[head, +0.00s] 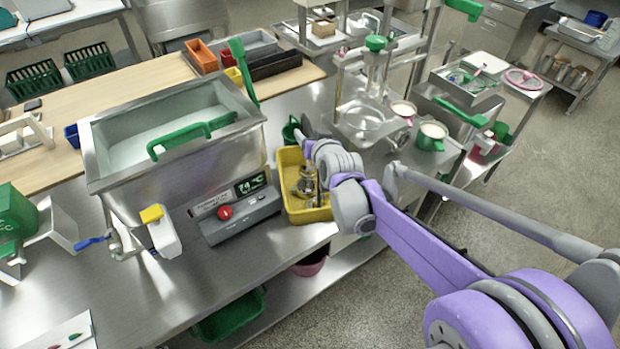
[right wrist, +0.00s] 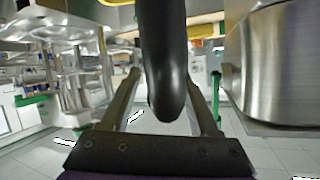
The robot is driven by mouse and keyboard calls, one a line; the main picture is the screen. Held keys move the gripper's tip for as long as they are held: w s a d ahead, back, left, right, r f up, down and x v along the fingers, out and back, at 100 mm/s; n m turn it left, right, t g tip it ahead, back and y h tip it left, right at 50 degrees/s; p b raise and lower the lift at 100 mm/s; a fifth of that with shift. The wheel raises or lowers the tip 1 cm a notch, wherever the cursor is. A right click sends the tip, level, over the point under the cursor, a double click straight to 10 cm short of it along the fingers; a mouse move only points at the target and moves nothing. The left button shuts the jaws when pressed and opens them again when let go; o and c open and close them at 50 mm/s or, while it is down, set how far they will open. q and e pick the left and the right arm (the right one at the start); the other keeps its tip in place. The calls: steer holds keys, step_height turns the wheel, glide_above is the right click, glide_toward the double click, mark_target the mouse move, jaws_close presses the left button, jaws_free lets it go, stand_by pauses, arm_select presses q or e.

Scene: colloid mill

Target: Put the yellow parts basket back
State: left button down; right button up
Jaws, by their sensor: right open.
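The yellow parts basket (head: 309,215) sits on the steel table, right of the grey control box, with metal parts (head: 307,182) inside. My right gripper (head: 303,136) is beyond the basket's far right corner in the head view; its wrist covers part of the basket's right side. I cannot tell whether it touches the basket. In the right wrist view, its two fingers (right wrist: 165,90) stand apart, with a dark rounded bar (right wrist: 163,55) showing between them; I cannot tell what the bar is or whether it is touched. My left gripper is in neither view.
A steel tank (head: 120,186) with a green handle stands left of the basket, behind the control box (head: 240,215) with its red button. A glass bowl (head: 366,117) and a green mug (head: 430,137) stand to the right. Clear steel tabletop (head: 200,275) lies in front.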

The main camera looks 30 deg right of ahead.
jaws_close()
stand_by(0.3)
stand_by(1.2)
